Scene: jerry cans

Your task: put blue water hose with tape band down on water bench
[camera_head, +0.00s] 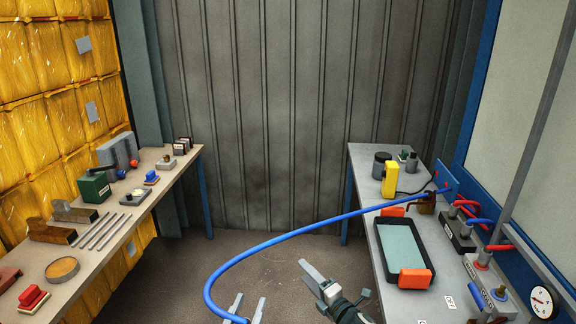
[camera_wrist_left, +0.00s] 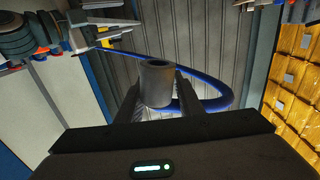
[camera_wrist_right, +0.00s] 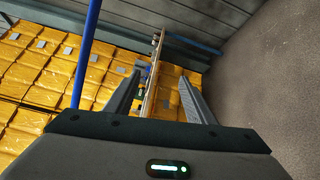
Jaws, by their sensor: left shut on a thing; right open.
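The blue hose (camera_head: 290,237) arcs from the right-hand bench (camera_head: 399,304) down to my left gripper (camera_head: 246,308) at the bottom of the head view. In the left wrist view, my left gripper (camera_wrist_left: 158,100) is shut on its end, a grey cylindrical piece (camera_wrist_left: 157,82), with the blue hose (camera_wrist_left: 228,97) curving behind. A tape band cannot be made out. My right gripper (camera_head: 338,284) is open and empty between the benches, right of the left gripper. The blue hose also crosses the left of the right wrist view (camera_wrist_right: 87,52), beside the open right gripper (camera_wrist_right: 160,95).
The right-hand bench carries a black tray (camera_head: 379,238) with orange blocks, a yellow device (camera_head: 390,180), and red and blue hose fittings (camera_head: 462,225). The left-hand bench (camera_head: 107,250) holds blocks, rods and tools. Open floor (camera_head: 200,255) lies between the benches.

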